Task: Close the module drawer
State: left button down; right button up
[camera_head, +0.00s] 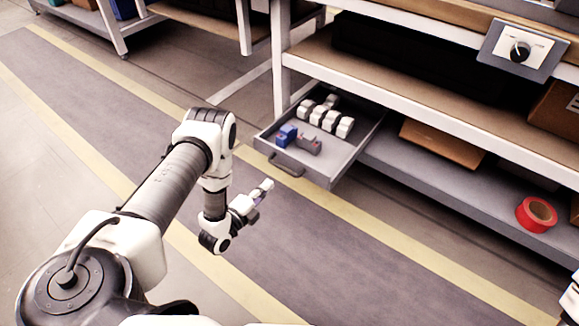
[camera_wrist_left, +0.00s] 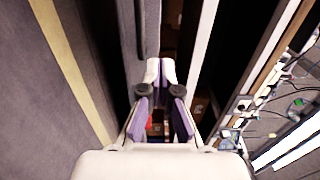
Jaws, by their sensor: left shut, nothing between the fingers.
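The module drawer (camera_head: 318,177) is grey and stands pulled out from under the workbench in the head view. Its bar handle (camera_head: 286,165) is on the front panel. Blue, grey and white modules (camera_head: 330,118) sit inside it. My left gripper (camera_head: 267,186) is in front of the drawer, a little below and left of the handle in the picture, apart from it as far as I can tell. It is shut and empty. In the left wrist view its fingertips (camera_wrist_left: 160,68) are together, with a grey panel edge and a dark bar just beyond them. My right gripper is not in view.
The workbench lower shelf (camera_head: 440,187) holds a cardboard box (camera_head: 441,143) and a red tape roll (camera_head: 536,214). A dial panel (camera_head: 521,51) is on the bench's upper edge. A bench leg (camera_head: 281,70) stands behind the drawer's left side. The floor before the drawer is clear.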

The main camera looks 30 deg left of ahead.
aim_at(294, 158)
pick_arm(q)
jog(key=w+b, duration=0.2)
jog(key=w, duration=0.1)
jog(key=w+b, duration=0.1)
jog(key=w, duration=0.3)
jog(key=w+b, duration=0.2)
jog(key=w, duration=0.1)
jog(key=shift+w+d+f+b, duration=0.25)
jog(key=shift+d+b, duration=0.1)
jog(key=shift+d, duration=0.05)
jog(key=shift+w+r, duration=0.15)
jog(key=shift+w, duration=0.4)
jog(key=shift+r, duration=0.1)
jog(key=shift+w, duration=0.1)
